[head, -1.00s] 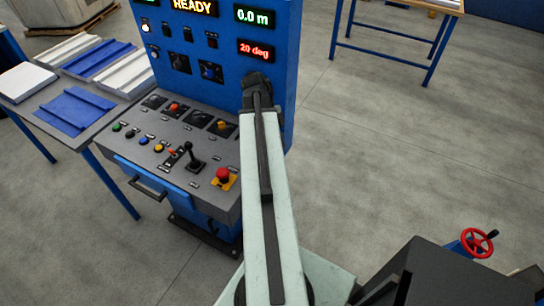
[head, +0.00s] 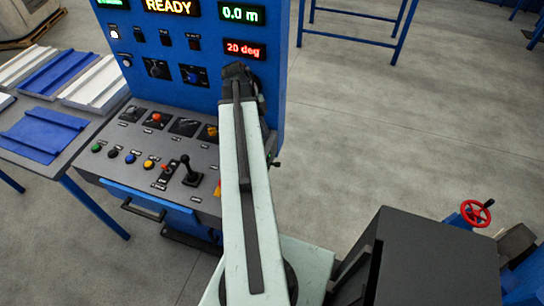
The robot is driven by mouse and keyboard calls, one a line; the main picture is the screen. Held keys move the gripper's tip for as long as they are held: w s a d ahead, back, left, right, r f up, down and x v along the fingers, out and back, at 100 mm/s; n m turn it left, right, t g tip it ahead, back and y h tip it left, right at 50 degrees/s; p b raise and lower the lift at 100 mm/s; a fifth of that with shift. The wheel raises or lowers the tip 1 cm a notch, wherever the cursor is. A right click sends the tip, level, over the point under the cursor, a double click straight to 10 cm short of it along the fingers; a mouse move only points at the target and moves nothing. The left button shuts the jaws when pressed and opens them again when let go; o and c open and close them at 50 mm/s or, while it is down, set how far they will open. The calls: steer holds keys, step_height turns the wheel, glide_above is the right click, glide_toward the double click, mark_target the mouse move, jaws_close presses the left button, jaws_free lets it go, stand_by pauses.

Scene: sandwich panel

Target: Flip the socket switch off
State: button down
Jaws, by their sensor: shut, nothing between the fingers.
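The blue control panel (head: 212,50) stands upright behind a sloped grey console (head: 130,150). Its upright face carries small dark switches (head: 165,38) and two square switch plates (head: 156,68) below them. I cannot tell which of these is the socket switch, or its position; the labels are too small to read. My pale arm reaches up in front of the panel's right part. The dark end of my arm, with my gripper (head: 237,72), overlaps the panel just below the red "20 deg" display. My gripper is shut and empty; its fingertips are hard to make out.
The console holds coloured buttons (head: 131,158), a black lever (head: 190,172) and an orange-red control mostly hidden by my arm. A table with blue and white panels (head: 42,133) stands at left. A red handwheel (head: 476,212) is at right.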

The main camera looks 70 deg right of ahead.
mark_target(279, 163)
steer(key=b+x, duration=1.3)
steer(key=x, duration=0.1)
steer(key=shift+w+f, duration=0.2)
steer(key=shift+w, duration=0.15)
steer(key=shift+r, duration=0.1)
